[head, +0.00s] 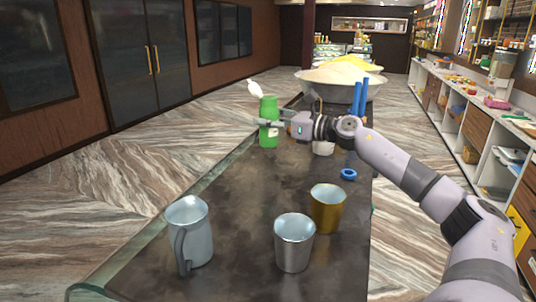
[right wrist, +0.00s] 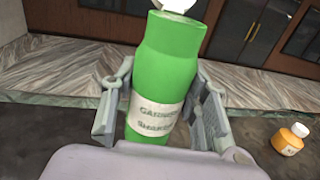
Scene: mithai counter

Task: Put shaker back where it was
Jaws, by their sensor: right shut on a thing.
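The green shaker (head: 268,135) with a white top is at the left edge of the dark counter, about halfway along it. My right gripper (head: 271,122) is shut on its middle. In the right wrist view the shaker (right wrist: 166,65) stands between the two fingers (right wrist: 160,112), with a white label partly readable as "GARNISH SHAKER". It looks close to upright. I cannot tell whether its base touches the counter. My left gripper is in neither view.
A grey pitcher (head: 190,235), a steel cup (head: 294,245) and a golden cup (head: 327,208) stand on the near counter (head: 235,195). A blue ring (head: 348,174) lies farther right. An orange bottle (right wrist: 290,138) shows beside the gripper. Large heaped bowls (head: 338,86) stand beyond.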

